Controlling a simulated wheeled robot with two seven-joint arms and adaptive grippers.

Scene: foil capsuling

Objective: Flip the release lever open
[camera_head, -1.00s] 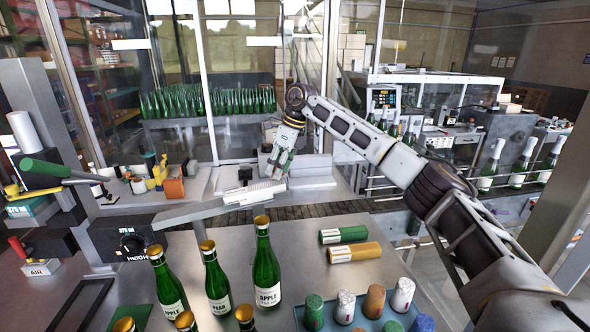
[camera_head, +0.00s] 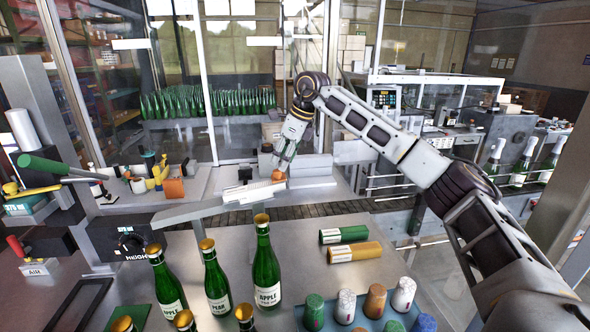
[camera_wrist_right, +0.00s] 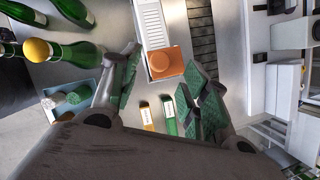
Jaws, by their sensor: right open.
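An orange piece (camera_head: 279,176), which looks like the release lever, sits at the right end of a white ribbed tray (camera_head: 246,192) on the bench. In the right wrist view the orange piece (camera_wrist_right: 167,64) shows as a block with a round top. My right gripper (camera_head: 283,163) points down just above it. Its green-padded fingers (camera_wrist_right: 158,86) are open and spread to either side of the orange piece in that view, with nothing held. Whether a finger touches it cannot be told. My left gripper is not in view.
Green bottles (camera_head: 266,270) stand on the near table. A green roll (camera_head: 344,235) and a yellow roll (camera_head: 355,252) lie beside them. A blue tray (camera_head: 304,322) holds several capsules. Green, yellow and red handles are at the left. Bare table lies behind the bottles.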

